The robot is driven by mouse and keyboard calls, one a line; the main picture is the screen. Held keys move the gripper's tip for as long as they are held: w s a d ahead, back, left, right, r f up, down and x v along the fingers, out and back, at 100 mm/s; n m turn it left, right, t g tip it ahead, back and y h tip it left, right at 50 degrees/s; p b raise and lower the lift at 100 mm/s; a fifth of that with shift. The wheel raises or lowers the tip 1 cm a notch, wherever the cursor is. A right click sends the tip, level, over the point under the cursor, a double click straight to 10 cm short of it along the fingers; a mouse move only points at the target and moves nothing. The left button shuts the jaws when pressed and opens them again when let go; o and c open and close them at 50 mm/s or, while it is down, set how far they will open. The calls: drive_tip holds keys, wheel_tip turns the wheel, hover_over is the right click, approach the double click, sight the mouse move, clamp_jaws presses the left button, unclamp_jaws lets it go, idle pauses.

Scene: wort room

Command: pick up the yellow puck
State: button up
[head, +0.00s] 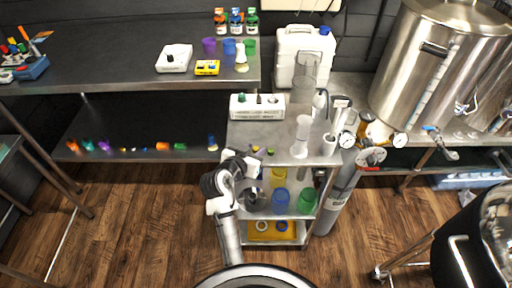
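I cannot single out the yellow puck with certainty. A small yellow spot (270,152) shows at the front edge of the cart top, beside my gripper, too small to identify. Several tiny coloured pieces (133,149) lie on the lower shelf of the long table, also too small to tell apart. My arm reaches up from the bottom of the head view to the left front of the steel cart (283,136). My gripper (255,170) is near the cart's front edge, partly hidden by my wrist; its fingers are too unclear to show whether it is open.
The cart's middle shelf holds a yellow cup (278,176), a blue cup (280,201) and a green cup (307,201). A yellow tray (272,236) with rings is below. A gas cylinder (338,196) stands right of the cart. Floor (130,220) at left is clear.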

clamp_jaws()
idle(0.4)
